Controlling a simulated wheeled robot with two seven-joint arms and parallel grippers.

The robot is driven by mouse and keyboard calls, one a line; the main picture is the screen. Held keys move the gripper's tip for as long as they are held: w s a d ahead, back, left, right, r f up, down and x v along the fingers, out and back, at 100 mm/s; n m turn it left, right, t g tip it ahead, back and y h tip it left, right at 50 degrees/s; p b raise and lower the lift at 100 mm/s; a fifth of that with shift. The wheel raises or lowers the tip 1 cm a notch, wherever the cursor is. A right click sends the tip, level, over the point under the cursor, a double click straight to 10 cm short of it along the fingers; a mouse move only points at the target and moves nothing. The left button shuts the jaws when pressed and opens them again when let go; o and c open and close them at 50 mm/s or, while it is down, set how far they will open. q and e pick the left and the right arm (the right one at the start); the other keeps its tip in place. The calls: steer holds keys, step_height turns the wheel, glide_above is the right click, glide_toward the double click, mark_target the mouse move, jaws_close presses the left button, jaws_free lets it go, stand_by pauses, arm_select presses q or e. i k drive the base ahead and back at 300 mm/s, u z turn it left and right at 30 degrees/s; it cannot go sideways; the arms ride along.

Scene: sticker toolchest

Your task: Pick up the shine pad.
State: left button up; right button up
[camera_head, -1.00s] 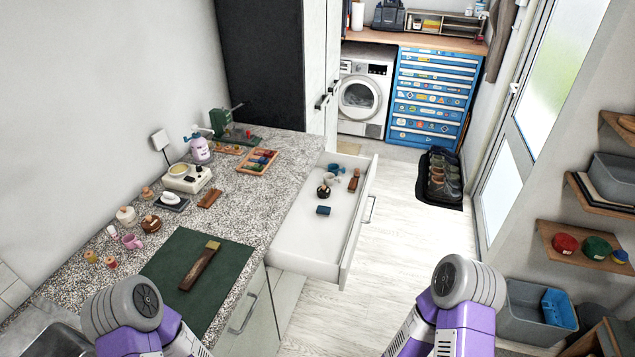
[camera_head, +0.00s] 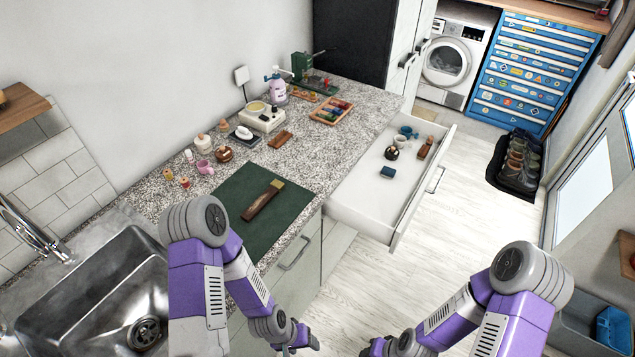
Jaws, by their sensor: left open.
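A small dark blue block (camera_head: 387,172), which looks like the shine pad, lies flat in the open white drawer (camera_head: 360,208). I cannot be certain it is the shine pad. In the drawer behind it are a dark round pot (camera_head: 391,153), cups (camera_head: 404,133) and a brown brush-like item (camera_head: 425,149). My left gripper (camera_head: 303,341) is open and empty at the bottom middle, in front of the counter and well short of the drawer. My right gripper (camera_head: 376,348) is at the bottom edge, partly cut off; its jaws are unclear.
A green mat (camera_head: 235,212) on the speckled counter holds a long brown tool (camera_head: 262,201). A sink (camera_head: 90,290) is at the left.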

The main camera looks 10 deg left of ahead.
mark_target(388, 173)
steer(key=z, duration=2.1)
steer(key=i, duration=1.75)
steer(key=u, duration=2.85)
